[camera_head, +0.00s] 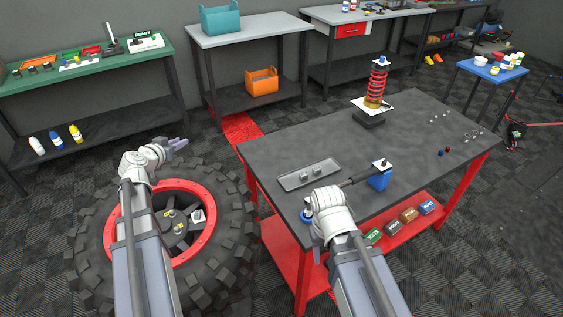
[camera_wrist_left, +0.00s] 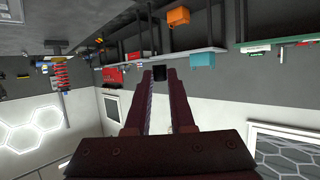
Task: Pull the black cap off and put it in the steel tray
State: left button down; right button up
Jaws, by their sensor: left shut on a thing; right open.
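My left gripper (camera_head: 178,145) is above the upper edge of the big tyre, left of the work table. In the left wrist view the fingers (camera_wrist_left: 159,82) are closed on a small black cap (camera_wrist_left: 159,72) at their tips. The cap cannot be made out in the head view. The steel tray (camera_head: 331,168) lies on the dark table to the right, apart from the left gripper. It holds small grey pieces. My right arm's wrist (camera_head: 333,203) is over the table's front edge, just below the tray; its fingers are not clear there.
The table (camera_head: 425,125) carries a red spring unit (camera_head: 377,88), a blue holder (camera_head: 379,177) with a dark rod, and small loose parts. The tyre (camera_head: 88,215) with its red rim (camera_head: 112,225) lies on the floor. Benches (camera_head: 250,30) stand behind.

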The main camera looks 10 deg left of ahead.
pick_arm(q)
jog(key=w+d+f+m+h+b, duration=0.1)
jog(key=w+d+f+b, duration=0.3)
jog(key=d, duration=0.5)
jog(key=w+d+f+m+h+b, duration=0.15)
jog(key=d+f+b, duration=0.35)
jog(key=d, duration=0.5)
jog(key=m+g+h+b, duration=0.1)
jog(key=m+h+b, duration=0.1)
jog(key=b, duration=0.3)
send_over(287, 186)
jog(key=shift+n, duration=0.25)
jog(key=f, duration=0.5)
jog(key=shift+a, duration=0.2)
jog(key=shift+d, duration=0.25)
jog(key=shift+f, duration=0.15)
jog(key=shift+f+b, duration=3)
jog(key=shift+b, duration=0.15)
jog(key=c, duration=0.7)
grip_release()
